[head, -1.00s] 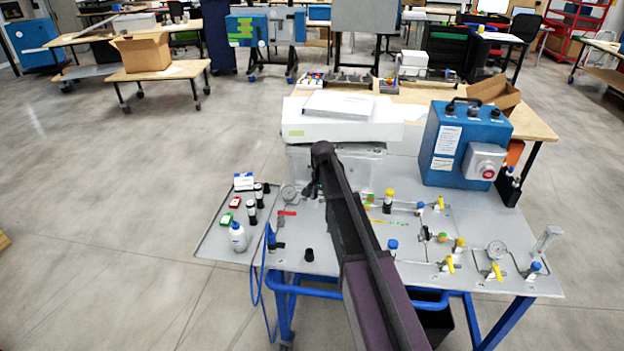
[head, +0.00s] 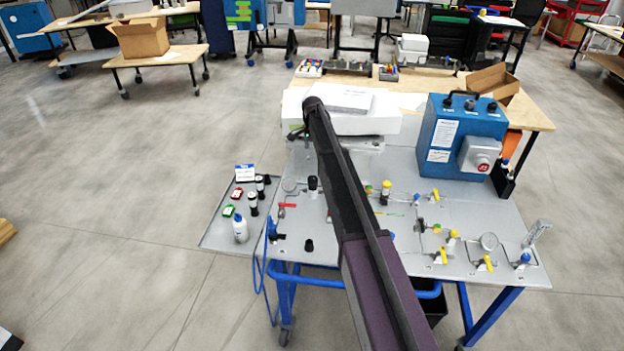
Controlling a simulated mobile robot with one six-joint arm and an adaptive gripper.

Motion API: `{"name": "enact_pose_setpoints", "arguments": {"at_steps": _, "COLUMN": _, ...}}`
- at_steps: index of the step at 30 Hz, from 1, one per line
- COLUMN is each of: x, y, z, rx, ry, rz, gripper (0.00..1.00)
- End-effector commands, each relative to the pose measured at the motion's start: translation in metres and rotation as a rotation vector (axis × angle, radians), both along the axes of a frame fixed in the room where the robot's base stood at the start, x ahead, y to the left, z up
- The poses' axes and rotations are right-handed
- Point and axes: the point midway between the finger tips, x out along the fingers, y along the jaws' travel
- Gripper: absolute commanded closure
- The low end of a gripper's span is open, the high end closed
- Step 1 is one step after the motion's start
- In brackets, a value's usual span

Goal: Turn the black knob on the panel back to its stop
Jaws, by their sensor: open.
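A small black knob (head: 309,245) stands near the front edge of the grey panel (head: 330,258), left of my arm. A taller black-topped part (head: 312,184) stands farther back on the panel, beside my arm. I cannot tell from here which of these is the task's knob, nor how far either is turned. My gripper (head: 297,133) shows as a small dark shape at the far end of my arm, in front of the white box. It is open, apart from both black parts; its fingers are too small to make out.
A blue box with a red button (head: 460,135) stands at the back right. A white box (head: 345,122) sits behind.

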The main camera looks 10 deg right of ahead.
Motion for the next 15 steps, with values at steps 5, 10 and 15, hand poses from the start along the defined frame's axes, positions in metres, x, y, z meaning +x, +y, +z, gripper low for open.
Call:
{"name": "enact_pose_setpoints", "arguments": {"at_steps": 5, "x": 0.0, "y": 0.0, "z": -0.004, "rx": 0.0, "ry": 0.0, "rz": 0.001, "gripper": 0.07}}
{"name": "enact_pose_setpoints", "arguments": {"at_steps": 10, "x": 0.0, "y": 0.001, "z": -0.012, "rx": 0.0, "ry": 0.0, "rz": 0.002, "gripper": 0.07}}
{"name": "enact_pose_setpoints", "arguments": {"at_steps": 15, "x": 0.0, "y": 0.001, "z": -0.024, "rx": 0.0, "ry": 0.0, "rz": 0.002, "gripper": 0.07}}
